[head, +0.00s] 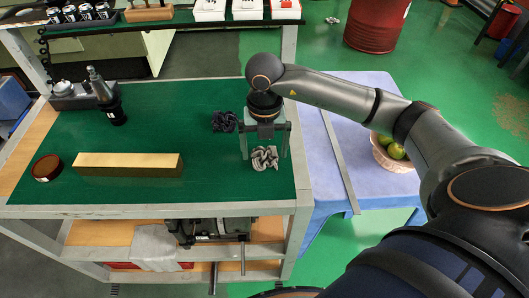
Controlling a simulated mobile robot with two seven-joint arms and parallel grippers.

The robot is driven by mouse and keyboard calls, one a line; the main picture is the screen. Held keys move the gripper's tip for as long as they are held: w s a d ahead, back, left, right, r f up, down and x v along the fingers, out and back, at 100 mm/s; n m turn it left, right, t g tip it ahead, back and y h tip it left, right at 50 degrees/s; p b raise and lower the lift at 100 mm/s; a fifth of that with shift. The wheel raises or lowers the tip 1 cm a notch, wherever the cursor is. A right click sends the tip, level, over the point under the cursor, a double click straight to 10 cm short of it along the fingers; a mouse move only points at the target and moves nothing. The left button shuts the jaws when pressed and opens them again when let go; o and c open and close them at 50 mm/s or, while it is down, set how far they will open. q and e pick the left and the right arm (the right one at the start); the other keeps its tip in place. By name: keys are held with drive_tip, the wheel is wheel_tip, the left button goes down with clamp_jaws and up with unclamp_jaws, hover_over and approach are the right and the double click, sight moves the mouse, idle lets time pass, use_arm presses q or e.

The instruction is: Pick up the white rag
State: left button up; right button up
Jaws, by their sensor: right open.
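A crumpled, pale grey-white rag (265,159) lies on the green top of the cart (190,150), near its right edge. My right gripper (264,146) points down just above and behind it in the head view, with its fingers apart, one to each side. I cannot tell whether the fingertips touch the cart top. A dark crumpled rag (223,122) lies just left of the gripper. My left gripper is not in view.
A long yellow-topped block (128,165) and a round brown container (47,168) stand at left. A dark tool (112,103) stands behind them. A blue-covered table (330,190) with a fruit basket (390,158) adjoins at right. A pale cloth (155,246) hangs below.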

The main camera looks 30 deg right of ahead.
sight(264, 152)
drive_tip(key=c, duration=1.2)
drive_tip(key=shift+r, duration=0.15)
drive_tip(key=shift+r, duration=0.25)
wheel_tip(264, 152, up, 2)
drive_tip(key=shift+w+r+b, duration=0.1)
drive_tip(key=shift+r+b, duration=0.1)
drive_tip(key=shift+b, duration=0.15)
drive_tip(key=s+a+r, duration=0.2)
drive_tip(key=s+r, duration=0.1)
drive_tip(key=s, duration=0.1)
drive_tip(key=s+a+r, duration=0.2)
drive_tip(key=s+r, duration=0.1)
drive_tip(key=s, duration=0.1)
drive_tip(key=s+a+r+p, duration=0.1)
drive_tip(key=s+a+r, duration=0.1)
drive_tip(key=s+r, duration=0.1)
drive_tip(key=shift+s+a+r, duration=0.1)
drive_tip(key=shift+s+r, duration=0.1)
drive_tip(key=shift+s, duration=0.25)
drive_tip(key=shift+s+a+r, duration=0.1)
drive_tip(key=shift+s+r, duration=0.1)
drive_tip(key=shift+s, duration=0.2)
